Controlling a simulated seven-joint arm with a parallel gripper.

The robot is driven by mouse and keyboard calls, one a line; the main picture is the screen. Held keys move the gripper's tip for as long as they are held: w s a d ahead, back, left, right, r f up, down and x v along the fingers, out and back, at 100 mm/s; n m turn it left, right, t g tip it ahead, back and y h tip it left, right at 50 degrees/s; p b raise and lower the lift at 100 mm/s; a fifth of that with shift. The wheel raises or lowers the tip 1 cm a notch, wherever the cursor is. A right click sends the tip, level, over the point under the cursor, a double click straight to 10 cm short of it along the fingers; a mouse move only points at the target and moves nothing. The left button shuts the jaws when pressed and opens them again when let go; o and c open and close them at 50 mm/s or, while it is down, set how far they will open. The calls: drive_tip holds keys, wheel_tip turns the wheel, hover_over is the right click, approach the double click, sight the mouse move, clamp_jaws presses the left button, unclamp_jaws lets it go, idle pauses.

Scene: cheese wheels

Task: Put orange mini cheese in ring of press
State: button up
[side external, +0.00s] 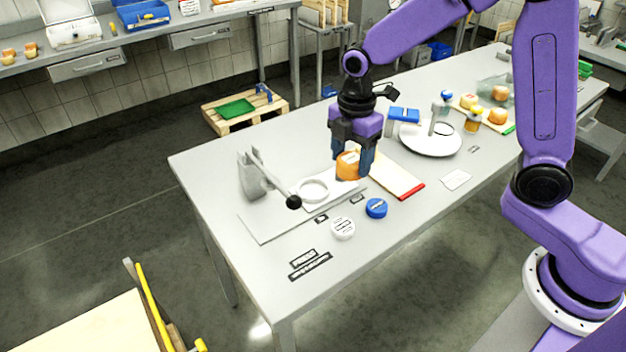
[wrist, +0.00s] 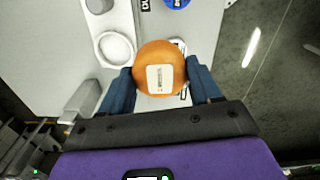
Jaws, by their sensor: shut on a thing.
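The orange mini cheese (side external: 348,166) is a small round wheel with a pale label on top. My gripper (side external: 353,162) is shut on it, with blue fingers on either side; the wrist view also shows the cheese (wrist: 160,68) between the fingertips. The cheese is just right of the white ring (side external: 313,190) of the press and apart from it in the picture. The ring also shows in the wrist view (wrist: 115,48), to the left of the cheese. The press (side external: 254,176) has a grey upright and a lever with a black knob. I cannot tell how high the cheese is held.
A white cutting board with a red end (side external: 398,178) lies right of my gripper. A white lid (side external: 342,228) and a blue lid (side external: 376,208) lie in front. A round white stand (side external: 430,141) and more cheeses (side external: 498,116) are farther right. The table's front left is mostly clear.

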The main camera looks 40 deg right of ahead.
drive_tip(key=w+f, duration=0.2)
drive_tip(key=w+a+f, duration=0.1)
drive_tip(key=w+f, duration=0.1)
drive_tip(key=w, duration=0.1)
drive_tip(key=w+a+f, duration=0.1)
drive_tip(key=w+f, duration=0.1)
drive_tip(key=w, duration=0.1)
drive_tip(key=shift+a+f, duration=0.15)
drive_tip(key=shift+f, duration=0.1)
drive_tip(key=shift+w+a+f, duration=0.15)
drive_tip(key=shift+w+f, duration=0.5)
drive_tip(key=shift+f, duration=1.7)
drive_tip(key=shift+f, duration=0.3)
